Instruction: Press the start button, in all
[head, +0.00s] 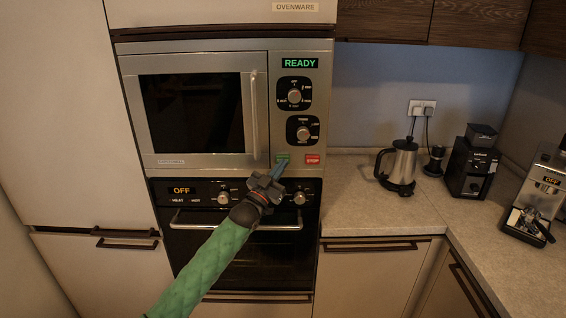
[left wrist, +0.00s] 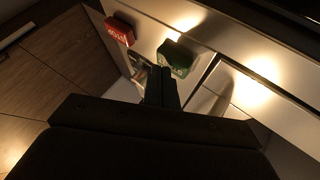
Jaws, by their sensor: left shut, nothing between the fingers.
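The microwave (head: 193,60) is built into the cabinet, its door shut and its display (head: 300,63) reading READY. The green start button (head: 282,157) is at the lower part of its control panel, left of the red STOP button (head: 312,159). In the left wrist view the green button (left wrist: 176,58) and the red button (left wrist: 120,30) stand out from the panel. My left gripper (head: 282,168) is shut and empty, its fingertips right at the green button and partly covering it. I cannot tell whether they touch it. My right gripper is out of view.
Below is an oven (head: 240,247) with an OFF display, knobs and a handle bar. On the counter (head: 350,215) at the right stand a kettle (head: 402,163), a coffee grinder (head: 474,165) and a coffee machine (head: 545,185). The counter's front part is clear.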

